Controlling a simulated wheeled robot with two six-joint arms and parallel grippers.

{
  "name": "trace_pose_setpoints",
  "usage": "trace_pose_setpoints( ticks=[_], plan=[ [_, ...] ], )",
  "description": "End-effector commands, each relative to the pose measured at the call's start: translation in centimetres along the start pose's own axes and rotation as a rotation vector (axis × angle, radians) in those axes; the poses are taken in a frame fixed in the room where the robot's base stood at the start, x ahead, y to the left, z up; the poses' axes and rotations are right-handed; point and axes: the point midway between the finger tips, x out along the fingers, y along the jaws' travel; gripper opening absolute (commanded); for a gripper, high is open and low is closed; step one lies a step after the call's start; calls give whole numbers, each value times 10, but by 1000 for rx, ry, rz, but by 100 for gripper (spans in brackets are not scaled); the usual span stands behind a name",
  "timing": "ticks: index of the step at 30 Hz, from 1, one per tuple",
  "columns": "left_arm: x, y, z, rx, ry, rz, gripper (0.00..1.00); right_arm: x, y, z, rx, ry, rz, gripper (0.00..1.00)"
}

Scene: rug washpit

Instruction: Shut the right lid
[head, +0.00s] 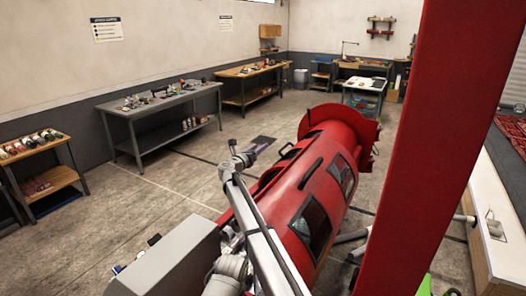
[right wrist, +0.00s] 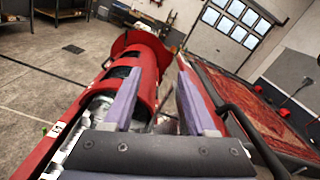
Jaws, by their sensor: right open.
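A long red drum-shaped machine (head: 300,205) lies in front of me in the head view, with dark window openings and black bar handles (head: 310,173) on its curved red panels. I cannot tell for sure which panel is the right lid. That view shows the drum (right wrist: 150,70), an opening with pale contents at left, and a black bar (right wrist: 252,132) close at right. My left gripper is not seen.
A thick red upright beam (head: 425,120) blocks much of the right side. A grey workbench (head: 160,105) and wooden benches (head: 252,72) stand along the left wall. A patterned red rug (right wrist: 250,105) lies to the right. The floor left of the drum is mostly clear.

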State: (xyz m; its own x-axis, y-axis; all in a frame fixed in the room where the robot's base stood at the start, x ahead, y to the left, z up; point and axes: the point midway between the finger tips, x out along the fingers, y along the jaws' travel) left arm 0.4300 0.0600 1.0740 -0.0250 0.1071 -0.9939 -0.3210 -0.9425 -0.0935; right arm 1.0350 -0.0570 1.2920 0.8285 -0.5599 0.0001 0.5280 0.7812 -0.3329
Motion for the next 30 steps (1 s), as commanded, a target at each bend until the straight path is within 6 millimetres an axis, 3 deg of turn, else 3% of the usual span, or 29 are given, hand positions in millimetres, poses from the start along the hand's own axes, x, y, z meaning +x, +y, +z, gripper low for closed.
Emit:
trace_pose_setpoints(
  ticks=[9, 14, 19, 30],
  plan=[
    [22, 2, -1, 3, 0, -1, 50, -56, -147, -76, 216, 1, -4, 57],
    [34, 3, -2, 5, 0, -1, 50, -81, -197, -106, 316, 1, -3, 57],
    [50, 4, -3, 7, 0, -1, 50, -76, -189, -120, 329, 1, 0, 57],
    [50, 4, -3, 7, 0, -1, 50, -70, -189, -120, 329, 1, 1, 57]
  ],
)
